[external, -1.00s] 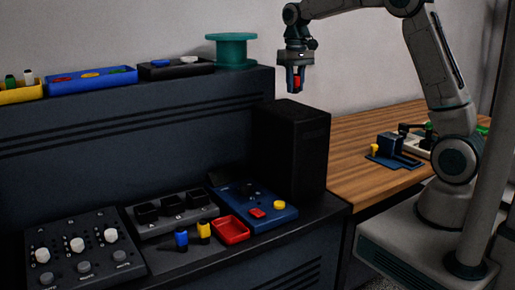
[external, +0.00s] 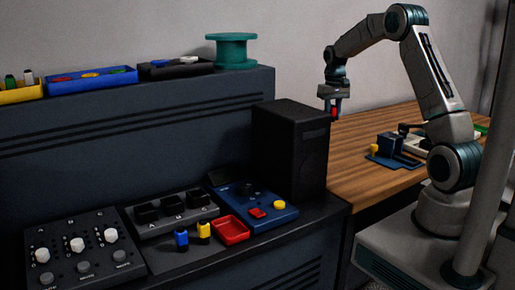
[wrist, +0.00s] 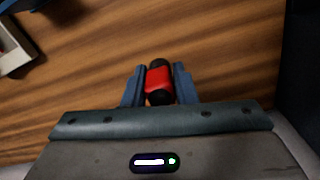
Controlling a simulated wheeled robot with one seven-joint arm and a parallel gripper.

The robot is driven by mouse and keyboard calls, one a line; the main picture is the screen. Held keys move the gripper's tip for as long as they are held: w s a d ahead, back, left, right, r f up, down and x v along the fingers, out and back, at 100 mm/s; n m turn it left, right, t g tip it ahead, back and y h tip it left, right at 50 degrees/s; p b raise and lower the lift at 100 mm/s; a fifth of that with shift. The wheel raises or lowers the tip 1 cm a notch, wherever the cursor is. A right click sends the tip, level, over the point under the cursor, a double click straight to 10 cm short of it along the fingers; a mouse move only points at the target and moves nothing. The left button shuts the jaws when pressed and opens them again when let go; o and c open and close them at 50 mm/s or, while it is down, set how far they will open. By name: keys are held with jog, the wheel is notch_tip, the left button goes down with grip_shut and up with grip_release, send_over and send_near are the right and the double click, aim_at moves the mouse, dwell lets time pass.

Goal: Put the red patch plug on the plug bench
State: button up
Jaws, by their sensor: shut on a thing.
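The red patch plug is a short red piece with black ends. It sits between the two blue-grey fingers of my gripper in the wrist view, where the plug (wrist: 159,80) lies over wood grain. In the external view my gripper (external: 334,107) points down, shut on the plug (external: 334,113), beside the top right edge of the black box. Below and to the right is a wooden bench top (external: 365,140); the plug is in the air above it. I cannot tell for sure which surface is the plug bench.
A tall black box (external: 290,150) stands close left of my gripper. On the wooden top are a dark blue fixture (external: 390,148) and a yellow piece (external: 374,148). The dark console at left holds a red tray (external: 231,230), a blue panel (external: 262,218) and blue and yellow plugs.

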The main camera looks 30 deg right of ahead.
jog(key=d, duration=0.3)
jog(key=shift+w+d+r, duration=0.1)
jog(key=shift+w+d, duration=0.15)
jog(key=shift+d, duration=0.1)
jog(key=w+a+f+p, duration=0.1)
jog(key=w+a+f, duration=0.1)
jog(key=a, duration=0.1)
jog(key=w+a+f+p, duration=0.1)
jog(key=w+a+f, duration=0.1)
jog(key=a, duration=0.1)
jog(key=w+a+f+p, duration=0.1)
jog(key=w+a+f, duration=0.2)
jog(key=shift+a, duration=0.2)
jog(key=shift+f+p, duration=0.35)
jog(key=shift+f, duration=1.8)
jog(key=o, duration=1)
